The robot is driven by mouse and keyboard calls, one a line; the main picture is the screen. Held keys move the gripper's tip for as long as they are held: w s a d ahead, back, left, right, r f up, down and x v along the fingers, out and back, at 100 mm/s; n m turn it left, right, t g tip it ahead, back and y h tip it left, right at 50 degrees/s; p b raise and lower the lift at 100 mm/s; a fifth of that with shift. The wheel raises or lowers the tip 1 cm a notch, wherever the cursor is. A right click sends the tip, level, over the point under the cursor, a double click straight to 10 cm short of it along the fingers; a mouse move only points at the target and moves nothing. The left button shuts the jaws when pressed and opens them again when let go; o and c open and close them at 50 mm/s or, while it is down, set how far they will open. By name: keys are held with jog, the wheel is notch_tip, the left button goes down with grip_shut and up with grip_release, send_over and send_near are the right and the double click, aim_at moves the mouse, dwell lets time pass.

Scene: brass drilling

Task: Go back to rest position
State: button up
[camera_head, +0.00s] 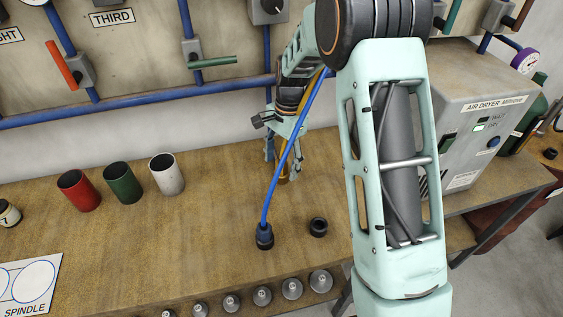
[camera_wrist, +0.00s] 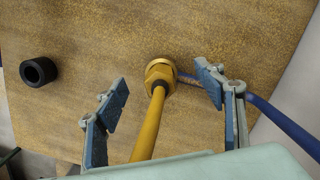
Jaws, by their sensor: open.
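My gripper (camera_head: 282,163) is open above the rear part of the wooden workbench (camera_head: 215,225). In the wrist view its two blue-padded fingers (camera_wrist: 162,82) stand wide apart, on either side of a brass fitting (camera_wrist: 160,71) with a yellow hose (camera_wrist: 149,125). Neither finger appears to touch the fitting. In the head view the yellow hose (camera_head: 283,173) is partly hidden by the fingers.
A blue hose (camera_head: 282,165) with a black end (camera_head: 264,236) crosses in front of my gripper. A black ring (camera_head: 318,227) lies nearby. Red (camera_head: 78,190), green (camera_head: 122,184) and white (camera_head: 167,174) cups stand left. The air dryer (camera_head: 475,120) stands right.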

jog(key=shift+r+p, duration=2.25)
jog(key=shift+r, duration=1.25)
